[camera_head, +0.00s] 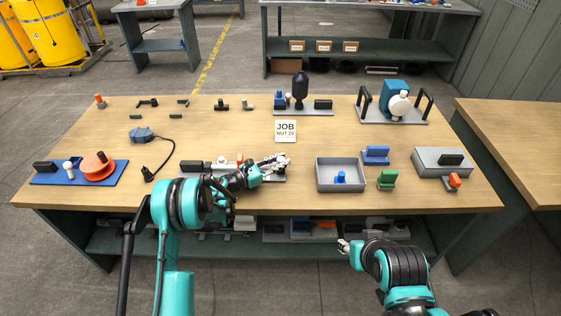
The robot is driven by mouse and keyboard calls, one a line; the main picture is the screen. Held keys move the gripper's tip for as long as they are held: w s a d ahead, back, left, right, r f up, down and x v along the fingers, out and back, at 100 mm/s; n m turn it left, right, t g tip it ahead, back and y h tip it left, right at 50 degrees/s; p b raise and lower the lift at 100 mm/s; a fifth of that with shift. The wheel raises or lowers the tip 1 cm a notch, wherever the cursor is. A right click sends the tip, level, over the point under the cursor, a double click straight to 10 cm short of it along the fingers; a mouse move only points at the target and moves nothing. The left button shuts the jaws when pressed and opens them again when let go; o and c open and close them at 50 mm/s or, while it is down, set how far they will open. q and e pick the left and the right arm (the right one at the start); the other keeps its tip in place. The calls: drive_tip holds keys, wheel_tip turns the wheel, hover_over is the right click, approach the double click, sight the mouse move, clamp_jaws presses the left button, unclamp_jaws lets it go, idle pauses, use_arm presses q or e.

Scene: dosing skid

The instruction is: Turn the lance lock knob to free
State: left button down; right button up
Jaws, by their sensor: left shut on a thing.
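My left gripper (275,165) reaches over the right part of a grey-plated fixture (215,177) at the table's front middle. It is shut on a small part there, which looks like the lance lock knob; the fingers hide most of it, so which way it points cannot be told. The fixture also carries a black block (191,167) at its left end and a small orange-red part (240,160) behind my wrist. My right gripper (343,246) hangs low in front of the table, away from everything on top; its fingers are too small to read.
A grey tray (340,187) with a blue part stands just right of the fixture. Green and blue blocks stand right of the tray.

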use_arm(q)
drive_tip(key=c, duration=1.3)
unclamp_jaws()
drive_tip(key=shift+o, duration=0.2)
drive_tip(key=shift+a, duration=0.1)
drive_tip(key=v, duration=1.1)
drive_tip(key=shift+s+a, duration=0.25)
drive_tip(key=shift+a, duration=0.1)
drive_tip(key=shift+f, duration=0.1)
